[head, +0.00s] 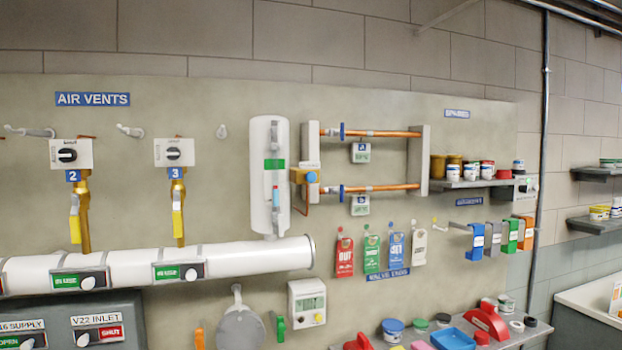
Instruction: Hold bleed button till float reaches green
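A white vertical cylinder (258,200) is fixed to the wall panel in the middle of the head view. A narrow sight tube runs down its front, with a green band (274,163) on the upper part. A small light-blue and red piece, which looks like the float (276,195), shows in the tube below the green band. A round blue button (311,177), which looks like the bleed button, sits on a brass-orange block just right of the cylinder. Nothing is seen touching it. My gripper is not in view.
A white horizontal pipe (230,262) runs below the cylinder. Copper pipes (375,187) extend right of the button. Coloured valve tags (371,252) hang below them. A white meter box (307,303) is underneath. A shelf (510,335) with containers juts out at lower right.

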